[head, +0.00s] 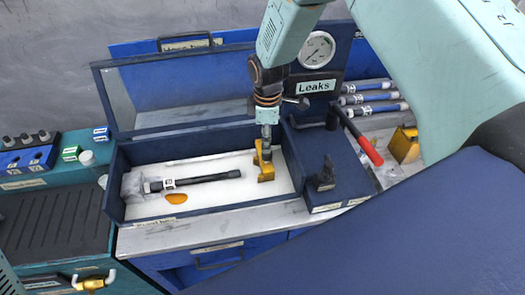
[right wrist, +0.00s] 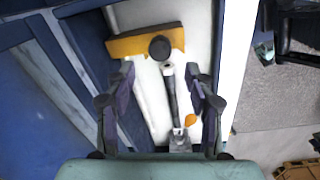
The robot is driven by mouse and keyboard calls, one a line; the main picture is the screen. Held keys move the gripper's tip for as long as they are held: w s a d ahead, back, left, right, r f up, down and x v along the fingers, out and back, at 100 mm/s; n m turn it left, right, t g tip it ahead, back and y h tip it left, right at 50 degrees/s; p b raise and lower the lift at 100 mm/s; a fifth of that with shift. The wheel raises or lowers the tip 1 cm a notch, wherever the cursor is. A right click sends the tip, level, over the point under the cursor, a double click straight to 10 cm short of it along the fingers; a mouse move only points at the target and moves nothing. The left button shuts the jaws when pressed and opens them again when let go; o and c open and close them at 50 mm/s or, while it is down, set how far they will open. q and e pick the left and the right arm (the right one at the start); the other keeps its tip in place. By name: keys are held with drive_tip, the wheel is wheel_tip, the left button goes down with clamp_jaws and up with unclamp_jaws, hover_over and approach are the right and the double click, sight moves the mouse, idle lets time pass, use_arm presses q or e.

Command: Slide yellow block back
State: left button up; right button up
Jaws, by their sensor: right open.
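The yellow block (head: 265,172) sits at the right end of the white-floored blue tray (head: 205,211), with a dark round-topped post on it. In the right wrist view the yellow block (right wrist: 130,45) lies across the top, just beyond my fingertips. My right gripper (head: 268,112) points down above the block in the head view. It is open and empty in the right wrist view (right wrist: 160,72), its fingers apart. A black cylinder (head: 195,181) with a pale end lies in the tray left of the block. My left gripper is not in view.
A gauge (head: 317,50) and "Leaks" label stand behind. Another yellow piece (head: 404,145) stands farther right.

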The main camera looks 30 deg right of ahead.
drive_tip(key=shift+d+f, duration=0.1)
drive_tip(key=shift+d+f+n, duration=0.1)
drive_tip(key=shift+f+n, duration=0.2)
drive_tip(key=shift+f, duration=0.05)
wheel_tip(320, 180, down, 7)
drive_tip(key=shift+d+p, duration=0.1)
drive_tip(key=shift+p, duration=0.25)
drive_tip(key=shift+c, duration=0.3)
drive_tip(key=shift+w, duration=0.1)
clamp_jaws()
drive_tip(key=shift+d, duration=0.1)
